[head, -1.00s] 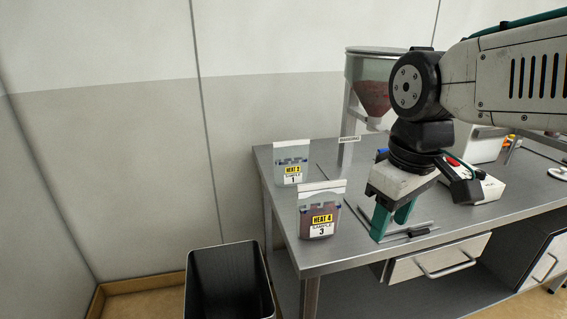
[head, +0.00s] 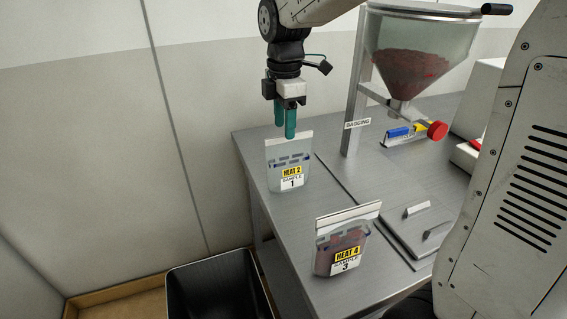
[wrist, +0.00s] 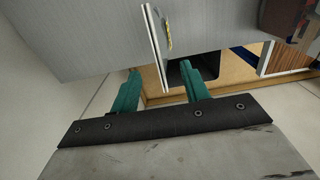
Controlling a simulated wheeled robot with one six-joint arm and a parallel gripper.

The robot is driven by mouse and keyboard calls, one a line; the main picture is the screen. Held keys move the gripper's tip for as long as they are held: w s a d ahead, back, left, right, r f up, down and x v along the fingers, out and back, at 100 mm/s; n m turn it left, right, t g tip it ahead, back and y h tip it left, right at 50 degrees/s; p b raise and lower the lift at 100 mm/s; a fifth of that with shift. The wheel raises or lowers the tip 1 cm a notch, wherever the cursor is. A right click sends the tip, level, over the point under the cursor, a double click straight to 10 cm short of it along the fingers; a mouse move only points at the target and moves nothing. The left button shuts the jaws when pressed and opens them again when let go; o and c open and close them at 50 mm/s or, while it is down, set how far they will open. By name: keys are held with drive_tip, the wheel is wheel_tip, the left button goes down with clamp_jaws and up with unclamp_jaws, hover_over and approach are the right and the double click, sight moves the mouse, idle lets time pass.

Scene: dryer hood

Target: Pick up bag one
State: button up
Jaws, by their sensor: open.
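Bag one (head: 282,182) is a clear, pale pouch with a white top strip and a yellow-and-white label reading HEAT 2, SAMPLE 1. It stands upright near the left edge of the metal table and looks empty or nearly so. My gripper (head: 284,134) points down right at the bag's top strip, its teal fingers apart and holding nothing. In the wrist view bag one (wrist: 154,45) shows edge-on, in line with the gap between the open fingers (wrist: 159,71). I cannot tell whether its top edge is between the fingertips.
A second bag (head: 343,248), labelled HEAT 4, SAMPLE 3, with dark red content, stands nearer the front. A hopper of red material (head: 412,72) stands at the back. A dark bin (head: 215,290) is on the floor at the left. The table (head: 318,195) is clear between the bags.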

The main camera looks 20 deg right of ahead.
sight(289, 145)
drive_tip(key=f, duration=0.2)
drive_tip(key=d+f, duration=0.1)
drive_tip(key=f, duration=0.2)
drive_tip(key=shift+d+f, duration=0.2)
drive_tip(key=shift+f, duration=0.7)
clamp_jaws()
